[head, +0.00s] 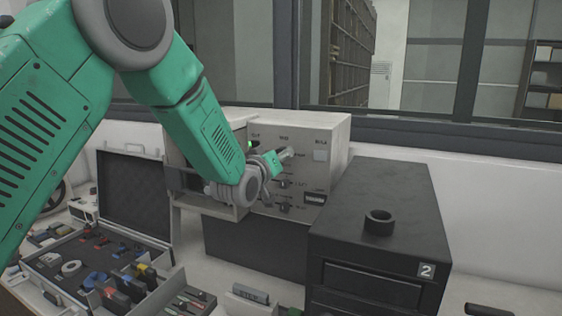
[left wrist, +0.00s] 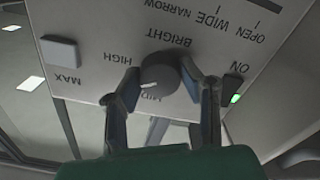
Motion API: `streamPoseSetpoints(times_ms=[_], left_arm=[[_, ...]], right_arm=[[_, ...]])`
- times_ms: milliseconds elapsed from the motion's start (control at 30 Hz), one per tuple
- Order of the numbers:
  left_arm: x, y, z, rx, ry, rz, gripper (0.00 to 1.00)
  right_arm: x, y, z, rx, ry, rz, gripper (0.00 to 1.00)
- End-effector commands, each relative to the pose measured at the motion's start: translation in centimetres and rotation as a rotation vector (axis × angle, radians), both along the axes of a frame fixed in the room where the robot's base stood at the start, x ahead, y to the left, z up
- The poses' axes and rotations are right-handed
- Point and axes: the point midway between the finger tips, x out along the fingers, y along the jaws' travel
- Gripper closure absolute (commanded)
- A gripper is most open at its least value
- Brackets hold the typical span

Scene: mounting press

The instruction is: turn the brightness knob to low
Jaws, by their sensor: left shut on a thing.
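The brightness knob (left wrist: 160,78) is a dark round knob on the pale panel, under the upside-down label BRIGHT in the left wrist view. Its white mark points to the lower left, by the partly covered MID label and away from HIGH. My left gripper (left wrist: 158,88) is shut on the knob, with one finger on each side. In the head view my left gripper (head: 278,160) is at the front of the beige control box (head: 330,132), and the knob is hidden behind it. My right gripper is in neither view.
A green light (left wrist: 235,98) glows beside ON. A pale square button (left wrist: 60,52) is near MAX. More knobs (head: 285,184) sit lower on the panel. A black box (head: 385,215) marked 2 stands at the right. An open case (head: 135,190) of small parts lies at the left.

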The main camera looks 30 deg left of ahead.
Motion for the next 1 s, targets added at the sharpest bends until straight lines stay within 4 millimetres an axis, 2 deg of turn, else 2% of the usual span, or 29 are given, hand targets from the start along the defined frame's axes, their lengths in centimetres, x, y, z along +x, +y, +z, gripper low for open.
streamPoseSetpoints(times_ms=[1000], left_arm=[[0.0,0.6,-0.7,-0.97,-0.056,0.009,0.96]], right_arm=[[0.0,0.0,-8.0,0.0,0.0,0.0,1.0]])
